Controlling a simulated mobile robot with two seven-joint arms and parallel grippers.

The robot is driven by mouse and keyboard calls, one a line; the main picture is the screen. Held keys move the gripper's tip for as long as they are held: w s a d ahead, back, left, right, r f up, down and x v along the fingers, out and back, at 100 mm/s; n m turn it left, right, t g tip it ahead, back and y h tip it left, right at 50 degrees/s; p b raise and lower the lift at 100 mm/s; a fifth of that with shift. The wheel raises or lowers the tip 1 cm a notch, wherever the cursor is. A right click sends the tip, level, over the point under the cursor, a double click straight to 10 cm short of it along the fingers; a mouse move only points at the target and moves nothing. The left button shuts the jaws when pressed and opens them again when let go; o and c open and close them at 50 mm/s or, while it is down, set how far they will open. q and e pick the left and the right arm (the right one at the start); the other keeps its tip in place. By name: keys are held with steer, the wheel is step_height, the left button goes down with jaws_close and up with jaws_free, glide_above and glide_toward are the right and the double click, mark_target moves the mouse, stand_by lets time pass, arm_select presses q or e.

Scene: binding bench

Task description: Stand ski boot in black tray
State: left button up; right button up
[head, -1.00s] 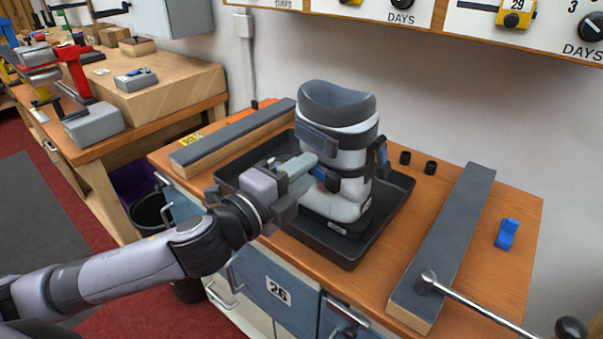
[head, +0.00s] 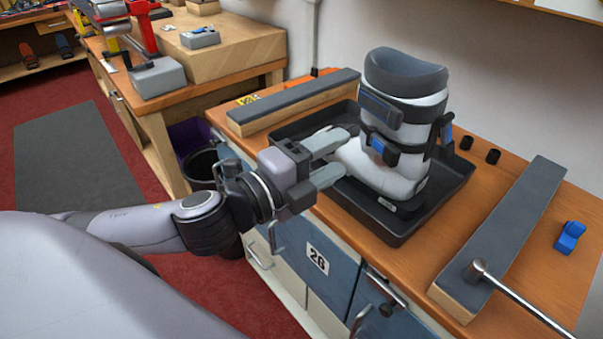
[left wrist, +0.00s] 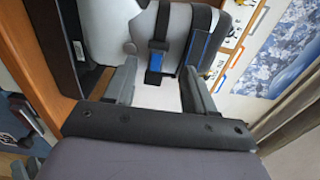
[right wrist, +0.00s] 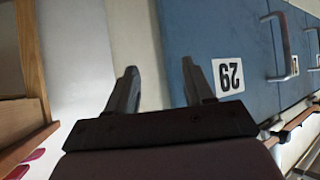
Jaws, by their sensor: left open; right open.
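The white and grey ski boot (head: 385,165) stands upright in the black tray (head: 455,190) on the bench, toe pointing left toward my left gripper. In the left wrist view the boot (left wrist: 178,40) lies beyond the open fingers (left wrist: 158,85), with a blue buckle showing. My right gripper (right wrist: 160,80) is open and empty in the right wrist view, facing a blue cabinet front (right wrist: 225,40). It does not show in the head view.
Grey-topped wooden bars lie left (head: 290,100) and right (head: 500,240) of the tray. A blue clip (head: 570,237) and two small black cylinders (head: 480,150) sit to the right. A metal lever (head: 520,305) crosses the front right. Another workbench (head: 190,65) stands at the left.

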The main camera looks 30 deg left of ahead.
arm_select(q)
steer(key=p+v, duration=0.4)
steer(key=v, duration=0.2)
step_height(320, 180, down, 16)
steer(key=a+n+g+y, duration=0.1)
steer(key=n+g+y, duration=0.2)
steer(key=n, duration=0.7)
steer(key=s+f+n+g, duration=0.1)
steer(key=s+f+n, duration=0.3)
steer(key=f, duration=0.3)
steer(key=s+f+n+g+y, duration=0.1)
steer(key=s+f+n+g, duration=0.1)
steer(key=s+f+n, duration=0.2)
step_height(320, 180, down, 4)
steer(key=shift+r+n+y, duration=0.25)
steer(key=shift+n+y, duration=0.05)
steer(key=shift+n, duration=0.8)
arm_select(e)
step_height(320, 180, up, 4)
steer(key=shift+f, duration=0.25)
arm_select(q)
steer(key=shift+s+d, duration=0.1)
steer(key=shift+d, duration=0.05)
arm_select(e)
steer(key=shift+s, duration=0.15)
